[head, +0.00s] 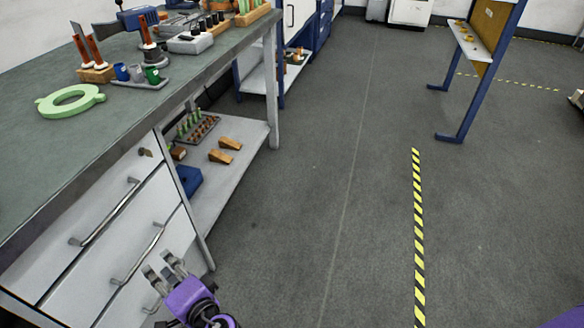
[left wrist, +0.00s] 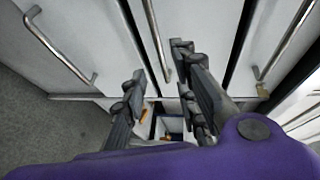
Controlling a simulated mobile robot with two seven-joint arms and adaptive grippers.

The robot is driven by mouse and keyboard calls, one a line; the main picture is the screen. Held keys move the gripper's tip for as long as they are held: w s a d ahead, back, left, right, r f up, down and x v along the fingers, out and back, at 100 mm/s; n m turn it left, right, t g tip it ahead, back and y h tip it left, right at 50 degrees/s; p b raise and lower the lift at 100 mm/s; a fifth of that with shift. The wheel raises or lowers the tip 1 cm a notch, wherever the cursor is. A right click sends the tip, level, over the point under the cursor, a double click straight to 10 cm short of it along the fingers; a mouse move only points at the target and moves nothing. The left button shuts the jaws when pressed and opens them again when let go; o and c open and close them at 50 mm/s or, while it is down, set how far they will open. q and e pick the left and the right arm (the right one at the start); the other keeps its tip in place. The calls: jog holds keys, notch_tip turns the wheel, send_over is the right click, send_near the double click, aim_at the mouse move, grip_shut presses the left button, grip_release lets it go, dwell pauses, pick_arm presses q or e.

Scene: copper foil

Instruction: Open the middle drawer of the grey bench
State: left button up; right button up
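The grey bench (head: 120,125) stands at the left with a stack of white drawer fronts, all looking shut. The middle drawer (head: 102,302) has a slanting bar handle (head: 142,252). In the left wrist view this handle (left wrist: 155,40) runs down toward the space between my fingers. My left gripper (head: 163,270) is open and empty, just right of the middle handle in the head view. In the left wrist view its fingers (left wrist: 160,75) stand apart on either side of the handle's lower end; whether they reach its depth I cannot tell. My right gripper is not in view.
The top drawer handle (head: 105,212) and bottom drawer handle (left wrist: 58,48) lie on either side. An open shelf (head: 238,160) with wooden blocks adjoins the drawers. A green ring (head: 72,101) and tools lie on the bench top.

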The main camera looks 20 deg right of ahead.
pick_arm(q)
jog(key=x, duration=0.8)
jog(key=shift+s+a+b, duration=0.15)
jog(key=shift+a+b, duration=0.15)
jog(key=shift+b, duration=0.15)
jog(key=shift+c, duration=0.2)
grip_shut()
